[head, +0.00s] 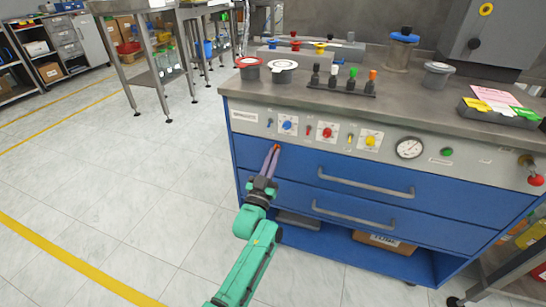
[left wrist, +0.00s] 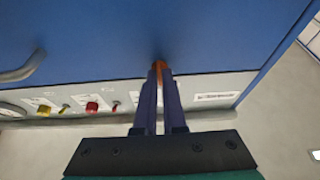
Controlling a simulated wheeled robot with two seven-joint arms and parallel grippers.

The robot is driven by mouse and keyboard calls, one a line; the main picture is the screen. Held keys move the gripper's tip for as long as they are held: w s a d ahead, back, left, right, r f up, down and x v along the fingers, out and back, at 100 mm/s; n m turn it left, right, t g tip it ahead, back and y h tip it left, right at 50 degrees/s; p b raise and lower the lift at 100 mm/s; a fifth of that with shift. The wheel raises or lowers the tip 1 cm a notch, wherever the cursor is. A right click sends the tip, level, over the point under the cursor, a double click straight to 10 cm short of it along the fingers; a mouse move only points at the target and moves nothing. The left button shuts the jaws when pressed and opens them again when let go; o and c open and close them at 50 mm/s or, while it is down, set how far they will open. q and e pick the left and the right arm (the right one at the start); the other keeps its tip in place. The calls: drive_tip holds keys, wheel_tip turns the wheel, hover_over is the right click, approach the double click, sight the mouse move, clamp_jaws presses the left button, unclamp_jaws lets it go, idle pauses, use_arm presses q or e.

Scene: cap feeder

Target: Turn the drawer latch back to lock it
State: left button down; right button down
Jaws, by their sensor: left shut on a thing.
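The drawer latch (head: 277,147) is a small orange piece at the top left corner of the blue upper drawer (head: 345,176). My left gripper (head: 272,155) reaches up to it from below, with its long purple fingers shut on it. In the left wrist view the orange latch (left wrist: 158,65) shows between the tips of the fingers (left wrist: 158,82). The fingers hide most of it, so I cannot tell its exact angle. The upper drawer looks flush with the cabinet front. My right gripper is not in view.
The grey panel above the drawer carries a blue knob (head: 287,125), a red knob (head: 327,132), a yellow knob (head: 370,140) and a gauge (head: 409,148). The upper drawer's bar handle (head: 366,183) sticks out to the right of my gripper. The floor at the left is clear.

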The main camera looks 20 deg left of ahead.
use_arm(q)
drive_tip(key=c, duration=1)
unclamp_jaws()
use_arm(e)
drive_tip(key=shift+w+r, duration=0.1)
